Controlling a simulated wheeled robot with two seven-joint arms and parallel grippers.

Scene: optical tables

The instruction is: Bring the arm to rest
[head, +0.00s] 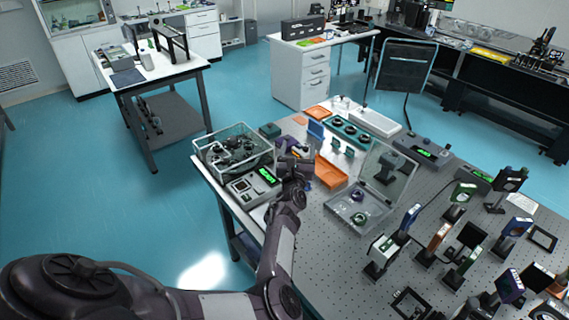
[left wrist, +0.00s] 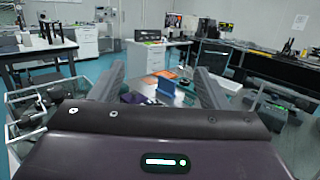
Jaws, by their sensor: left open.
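My left arm comes in from the lower left in the head view and reaches over the near left part of the optical table (head: 330,250). My left gripper (head: 296,162) is above the table, between the clear bin and the orange trays. In the left wrist view its two fingers (left wrist: 160,82) stand wide apart with nothing held between them. A blue upright piece (left wrist: 166,83) shows beyond the gap, apart from the fingers. The tabletop right under the gripper is hidden by it. My right gripper is in neither view.
A clear bin of dark parts (head: 233,150) and a meter with a green display (head: 252,187) are left of the gripper. An orange tray (head: 330,172) and an open clear case (head: 358,208) are on its right. Several mounted optics crowd the table's right. Blue floor lies open at left.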

